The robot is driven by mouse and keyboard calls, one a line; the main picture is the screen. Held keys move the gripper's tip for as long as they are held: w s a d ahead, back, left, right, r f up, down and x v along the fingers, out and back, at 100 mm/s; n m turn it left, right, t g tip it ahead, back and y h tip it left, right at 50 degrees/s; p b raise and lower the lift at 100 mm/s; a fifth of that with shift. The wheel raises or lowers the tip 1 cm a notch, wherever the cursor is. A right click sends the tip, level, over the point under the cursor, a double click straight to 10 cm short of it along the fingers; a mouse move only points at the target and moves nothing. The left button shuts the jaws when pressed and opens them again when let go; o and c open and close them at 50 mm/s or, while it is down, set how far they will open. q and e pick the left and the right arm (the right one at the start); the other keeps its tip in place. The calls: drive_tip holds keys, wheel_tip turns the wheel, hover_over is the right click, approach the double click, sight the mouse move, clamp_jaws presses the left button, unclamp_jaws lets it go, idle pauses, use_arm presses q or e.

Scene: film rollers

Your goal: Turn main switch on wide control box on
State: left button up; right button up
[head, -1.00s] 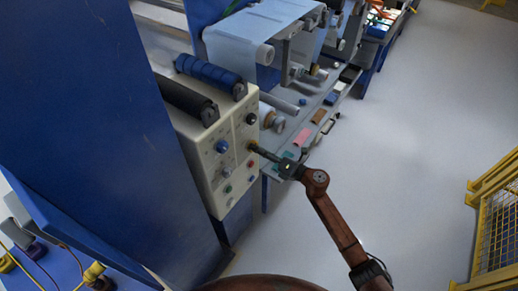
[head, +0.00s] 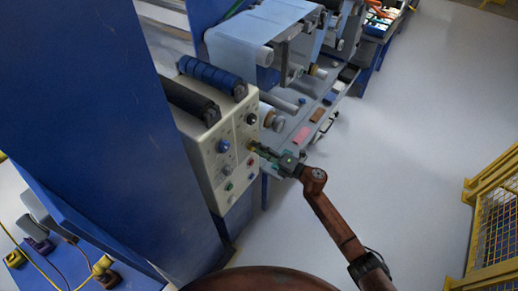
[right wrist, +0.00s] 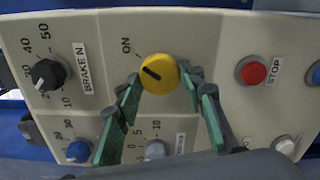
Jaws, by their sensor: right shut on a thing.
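The wide control box (head: 205,150) is a cream panel with knobs and buttons, left of centre in the head view. Its main switch is a round yellow knob (right wrist: 160,73) with a dark pointer line. The line slants toward the upper left of the wrist view, on the side of the printed ON label (right wrist: 126,46); I cannot tell if it lines up exactly. My right gripper (right wrist: 161,82) is shut on the yellow knob, with a green-padded finger on either side. In the head view the right gripper (head: 257,148) largely covers the knob. My left gripper is not in view.
On the panel, a black brake knob (right wrist: 48,74) sits left of the yellow knob and a red stop button (right wrist: 252,71) sits right. Blue (head: 211,73) and black (head: 189,99) rollers lie on top of the box. A yellow fence (head: 492,225) stands at right; the floor between is clear.

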drive_tip(key=shift+f, duration=0.1)
drive_tip(key=o, duration=1.2)
drive_tip(key=shift+c, duration=0.2)
drive_tip(key=v, duration=1.2)
